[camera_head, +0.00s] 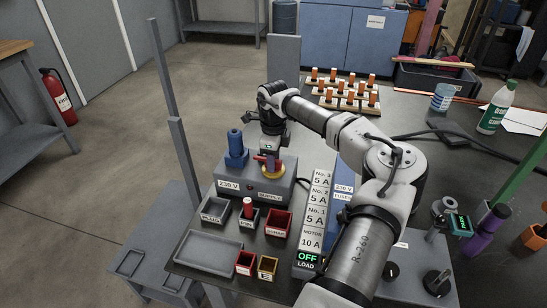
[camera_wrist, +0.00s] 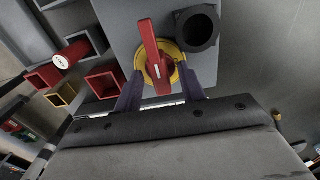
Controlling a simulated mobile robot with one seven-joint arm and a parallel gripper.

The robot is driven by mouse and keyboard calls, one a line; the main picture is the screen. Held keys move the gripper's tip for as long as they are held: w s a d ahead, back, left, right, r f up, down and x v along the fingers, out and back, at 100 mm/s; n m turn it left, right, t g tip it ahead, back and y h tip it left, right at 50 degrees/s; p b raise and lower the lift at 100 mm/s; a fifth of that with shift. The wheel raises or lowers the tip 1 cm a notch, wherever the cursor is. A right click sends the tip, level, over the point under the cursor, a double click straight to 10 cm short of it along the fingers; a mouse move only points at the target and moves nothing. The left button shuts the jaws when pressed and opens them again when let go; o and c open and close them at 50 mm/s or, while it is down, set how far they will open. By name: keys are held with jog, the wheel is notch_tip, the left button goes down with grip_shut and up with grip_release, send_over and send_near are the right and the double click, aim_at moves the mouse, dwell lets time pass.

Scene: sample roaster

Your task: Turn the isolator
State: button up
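The isolator is a red handle on a yellow disc (camera_head: 273,173), set on the grey supply box (camera_head: 262,190) labelled 230 V and SUPPLY. In the wrist view the red handle (camera_wrist: 151,52) runs nearly up and down the picture, tilted slightly, across the yellow disc. My gripper (camera_wrist: 160,82) is open, with one dark finger on each side of the disc's lower part and the handle's lower end between them. Gaps show between the fingers and the handle. In the head view my gripper (camera_head: 268,152) is right over the isolator and partly hides it.
A blue connector (camera_head: 236,150) stands on the box just left of the isolator. Small trays, including a red SCRAP tray (camera_head: 278,222), lie in front. A fuse panel (camera_head: 318,200) stands right; its display (camera_head: 307,257) reads OFF LOAD. A rack of orange-topped pieces (camera_head: 345,92) is behind.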

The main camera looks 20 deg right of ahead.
grip_shut()
jog(key=shift+m, duration=0.3)
jog(key=m, duration=0.3)
jog(key=shift+m, duration=0.3)
jog(key=m, duration=0.4)
jog(key=shift+b, duration=0.3)
jog(key=m, duration=0.5)
jog(key=shift+m+b, duration=0.4)
jog(key=shift+m, duration=1.9)
